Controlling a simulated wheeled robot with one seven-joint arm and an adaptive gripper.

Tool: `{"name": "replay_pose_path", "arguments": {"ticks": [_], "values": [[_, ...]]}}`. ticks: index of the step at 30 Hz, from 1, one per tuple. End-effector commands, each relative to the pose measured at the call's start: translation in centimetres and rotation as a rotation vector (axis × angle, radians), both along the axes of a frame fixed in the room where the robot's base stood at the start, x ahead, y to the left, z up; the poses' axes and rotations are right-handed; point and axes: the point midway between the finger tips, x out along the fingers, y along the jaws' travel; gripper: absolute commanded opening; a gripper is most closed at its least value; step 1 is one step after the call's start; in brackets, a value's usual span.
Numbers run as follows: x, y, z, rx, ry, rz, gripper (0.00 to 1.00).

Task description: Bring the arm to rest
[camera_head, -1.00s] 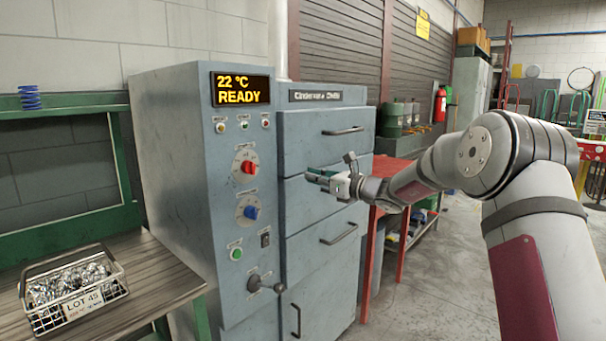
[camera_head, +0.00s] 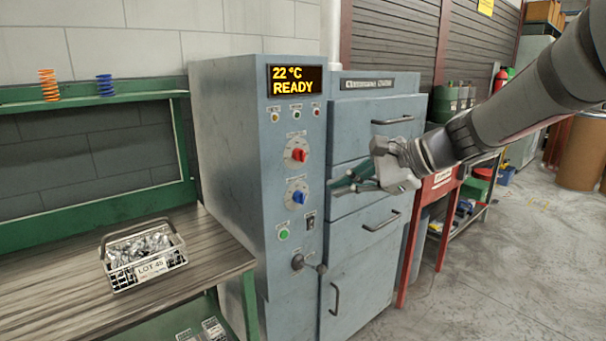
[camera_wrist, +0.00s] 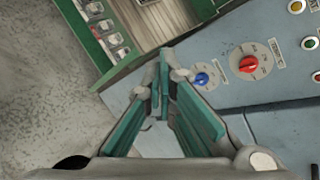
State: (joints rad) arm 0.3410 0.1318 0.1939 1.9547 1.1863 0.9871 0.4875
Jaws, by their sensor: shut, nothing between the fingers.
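My gripper (camera_head: 352,184) is in front of the grey cabinet's drawer fronts, to the right of the control panel. Its green-padded fingers are together and hold nothing. My arm reaches in from the upper right of the head view. In the wrist view my gripper (camera_wrist: 160,85) points toward the cabinet's panel and the bench, with its fingertips near the bench edge in the picture. I cannot tell whether it touches the cabinet.
The grey cabinet (camera_head: 228,160) shows "22 °C READY" on its display (camera_head: 296,80). A wire basket (camera_head: 148,278) labelled LOT 45 stands on the wooden bench (camera_head: 60,305). An orange spring (camera_head: 49,85) and a blue spring (camera_head: 105,85) stand on the green shelf.

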Motion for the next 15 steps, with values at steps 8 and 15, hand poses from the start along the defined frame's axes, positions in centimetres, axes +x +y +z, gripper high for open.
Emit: {"name": "replay_pose_path", "arguments": {"ticks": [8, 15], "values": [[-15.4, -0.3, 1.1, -0.515, -0.171, 0.362, 0.00], [-26.7, -4.6, 1.0, -0.918, -0.301, 0.674, 0.00]]}}
